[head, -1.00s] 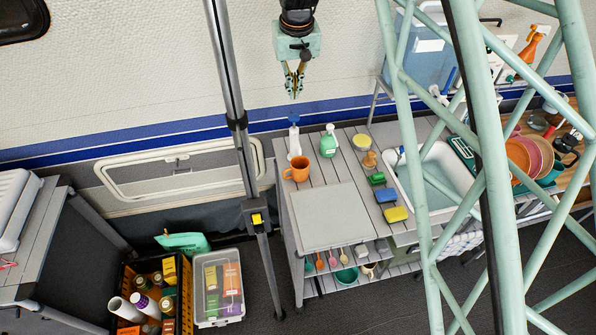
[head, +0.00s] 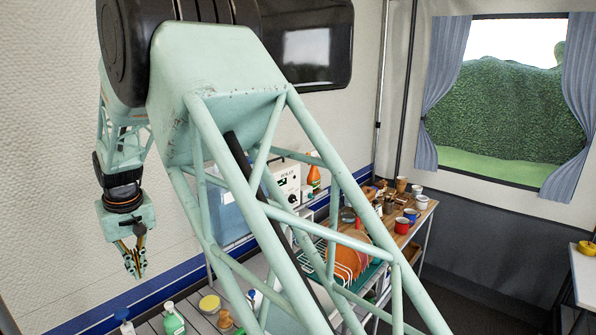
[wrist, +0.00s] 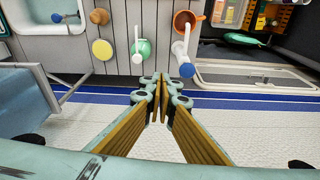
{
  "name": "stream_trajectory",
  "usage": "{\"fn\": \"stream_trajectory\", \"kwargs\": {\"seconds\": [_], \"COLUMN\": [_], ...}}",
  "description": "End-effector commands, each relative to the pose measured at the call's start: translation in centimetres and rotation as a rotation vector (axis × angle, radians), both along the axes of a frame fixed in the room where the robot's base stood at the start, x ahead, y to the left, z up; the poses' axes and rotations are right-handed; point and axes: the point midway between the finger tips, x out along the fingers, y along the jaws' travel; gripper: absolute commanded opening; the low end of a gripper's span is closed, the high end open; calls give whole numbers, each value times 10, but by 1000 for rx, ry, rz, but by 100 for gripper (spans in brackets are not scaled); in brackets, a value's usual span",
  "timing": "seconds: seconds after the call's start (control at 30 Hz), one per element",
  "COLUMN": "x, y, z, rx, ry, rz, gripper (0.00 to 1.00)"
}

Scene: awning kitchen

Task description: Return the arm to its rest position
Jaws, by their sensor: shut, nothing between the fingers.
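My gripper (head: 134,262) hangs at the left of the head view, pointing down, in front of the white wall. Its fingers are together and nothing is between them. In the wrist view the two fingers (wrist: 161,100) come together at the tips, empty. They are apart from the counter items. My arm's green lattice link crosses the middle of the head view and hides part of the counter behind it.
A green soap bottle (head: 172,318), a white bottle (head: 125,323) and a yellow-lidded jar (head: 209,303) stand on the slatted counter (wrist: 118,60). An orange mug (wrist: 186,22) stands there too. A dish rack with orange plates (head: 350,254) and several cups are further right.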

Motion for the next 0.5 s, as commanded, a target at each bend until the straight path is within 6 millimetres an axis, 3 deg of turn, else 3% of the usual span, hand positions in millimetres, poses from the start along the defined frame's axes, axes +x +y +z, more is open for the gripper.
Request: {"fn": "stream_trajectory", "kwargs": {"seconds": [0.5], "x": [24], "y": [-144], "z": [59], "rx": [28], "ry": [2], "rz": [-179], "gripper": [0]}}
